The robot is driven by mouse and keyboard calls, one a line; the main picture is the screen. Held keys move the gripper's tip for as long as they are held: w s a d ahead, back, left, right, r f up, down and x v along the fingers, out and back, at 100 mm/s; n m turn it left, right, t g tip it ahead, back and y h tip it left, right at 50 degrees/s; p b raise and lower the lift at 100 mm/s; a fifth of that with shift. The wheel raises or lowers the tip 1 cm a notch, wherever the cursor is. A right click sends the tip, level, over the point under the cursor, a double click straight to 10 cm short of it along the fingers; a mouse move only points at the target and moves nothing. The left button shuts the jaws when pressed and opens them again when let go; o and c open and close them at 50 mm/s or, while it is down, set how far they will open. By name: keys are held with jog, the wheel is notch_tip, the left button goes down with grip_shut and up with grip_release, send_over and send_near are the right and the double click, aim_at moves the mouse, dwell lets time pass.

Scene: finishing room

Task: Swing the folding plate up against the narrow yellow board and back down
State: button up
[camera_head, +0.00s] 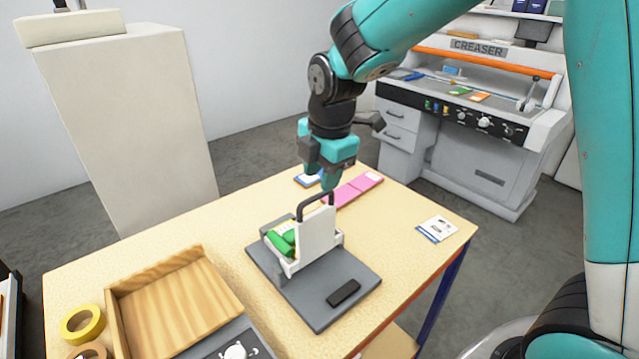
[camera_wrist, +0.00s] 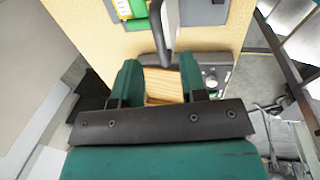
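The folding plate (camera_head: 318,236) is a white panel standing about upright on a grey base (camera_head: 352,274), with a black handle (camera_head: 300,210) at its top. In the wrist view the plate (camera_wrist: 171,15) shows nearly edge-on, and the handle (camera_wrist: 160,58) ends near the gap between my fingers. My gripper (camera_head: 328,184) is just above the handle, pointing down. Its fingers (camera_wrist: 159,62) are apart with nothing clearly held; contact with the handle cannot be told.
A wooden tray (camera_head: 118,311) and yellow tape roll (camera_head: 69,322) are at the table's left front. A black block (camera_head: 344,292) lies on the base. Pink cards (camera_head: 352,190) and a white card (camera_head: 437,229) lie right. A creaser machine (camera_head: 470,145) stands behind.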

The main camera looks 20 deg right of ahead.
aim_at(318, 195)
jog(key=shift+w+a+f+p, duration=0.1)
jog(key=shift+w+f+p, duration=0.1)
jog(key=shift+f, duration=0.9)
jog(key=shift+w+a+f+p, duration=0.1)
jog(key=shift+w+f+p, duration=0.1)
jog(key=shift+f, duration=0.85)
jog(key=shift+c, duration=0.4)
grip_shut()
